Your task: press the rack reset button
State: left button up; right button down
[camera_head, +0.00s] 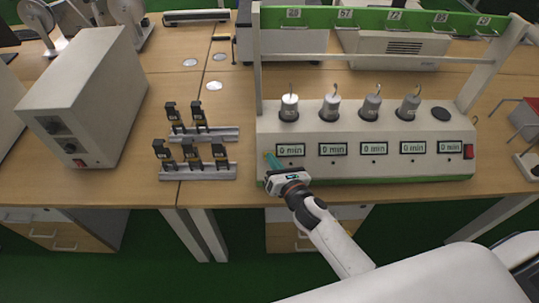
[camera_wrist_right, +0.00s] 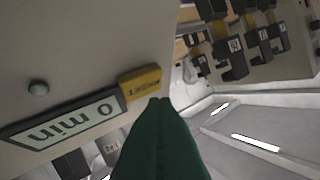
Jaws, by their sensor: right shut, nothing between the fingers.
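The rack (camera_head: 365,168) is a pale sloped console with a row of "0 min" displays and a small round button under each. In the right wrist view the leftmost display (camera_wrist_right: 62,122) appears upside down, with a round grey button (camera_wrist_right: 38,88) beside it. A yellow block with small lettering (camera_wrist_right: 140,82) sits at the display's end. My right gripper (camera_head: 270,158) is shut and empty at the rack's left front, its teal fingertips left of the leftmost display (camera_head: 290,150). In the wrist view the fingertips (camera_wrist_right: 160,100) overlap the yellow block's lower edge; contact cannot be told. My left gripper is out of view.
Grey cylinders with hooks (camera_head: 330,108) stand on the rack under a green numbered bar (camera_head: 380,19). A red switch (camera_head: 468,151) is at its right end. Black-and-yellow devices on metal rails (camera_head: 198,172) stand left of the rack. A grey box (camera_head: 85,95) is farther left.

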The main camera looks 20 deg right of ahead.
jog(key=s+r+p, duration=0.1)
jog(key=r, duration=0.1)
jog(key=s+a+r+p, duration=0.1)
jog(key=s+p, duration=0.1)
jog(key=shift+s+r, duration=0.15)
jog(key=shift+r, duration=0.2)
jog(key=shift+d, duration=0.1)
dwell(0.6)
